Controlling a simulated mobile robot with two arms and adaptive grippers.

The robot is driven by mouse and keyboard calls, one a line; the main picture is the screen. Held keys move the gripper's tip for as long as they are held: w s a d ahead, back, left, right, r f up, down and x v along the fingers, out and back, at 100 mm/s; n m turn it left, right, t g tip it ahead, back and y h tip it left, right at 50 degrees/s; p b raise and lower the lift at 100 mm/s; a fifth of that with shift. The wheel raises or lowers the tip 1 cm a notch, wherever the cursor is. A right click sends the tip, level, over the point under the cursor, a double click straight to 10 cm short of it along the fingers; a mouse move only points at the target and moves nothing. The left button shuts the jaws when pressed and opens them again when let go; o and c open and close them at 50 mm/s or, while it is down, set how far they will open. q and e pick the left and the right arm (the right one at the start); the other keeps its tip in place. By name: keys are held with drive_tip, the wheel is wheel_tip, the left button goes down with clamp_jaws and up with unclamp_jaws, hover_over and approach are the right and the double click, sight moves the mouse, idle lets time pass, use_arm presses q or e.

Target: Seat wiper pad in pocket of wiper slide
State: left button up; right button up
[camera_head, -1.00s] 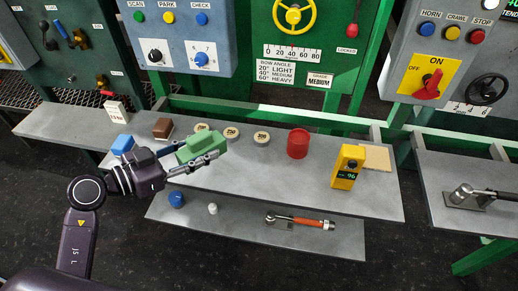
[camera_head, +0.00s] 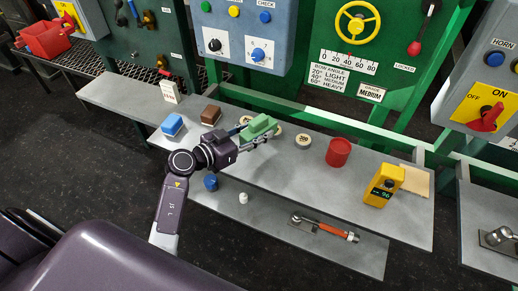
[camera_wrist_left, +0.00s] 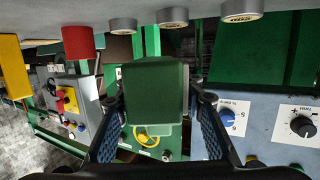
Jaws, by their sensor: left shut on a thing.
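My left gripper (camera_head: 256,135) is shut on a green block-shaped pad (camera_head: 260,125) and holds it above the grey shelf. In the left wrist view the green pad (camera_wrist_left: 155,92) sits between the two dark fingers of my left gripper (camera_wrist_left: 157,125). Two similar pads rest on the shelf to the left: a blue one (camera_head: 172,124) with a pale base and a brown one (camera_head: 211,115). I cannot pick out the wiper slide or its pocket with certainty in these views. My right gripper is not in view.
The shelf (camera_head: 290,170) also holds round pale weights (camera_head: 303,140), a red cup (camera_head: 338,152) and a yellow meter (camera_head: 384,186). A lower shelf carries a wrench with an orange handle (camera_head: 333,230). Control panels (camera_head: 243,35) stand behind. A red box (camera_head: 45,38) is at far left.

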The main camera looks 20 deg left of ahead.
sight(258, 153)
use_arm(q)
wheel_tip(258, 153, down, 7)
drive_tip(key=shift+b, duration=0.9)
drive_tip(key=o, duration=1.3)
drive_tip(key=shift+f, duration=0.1)
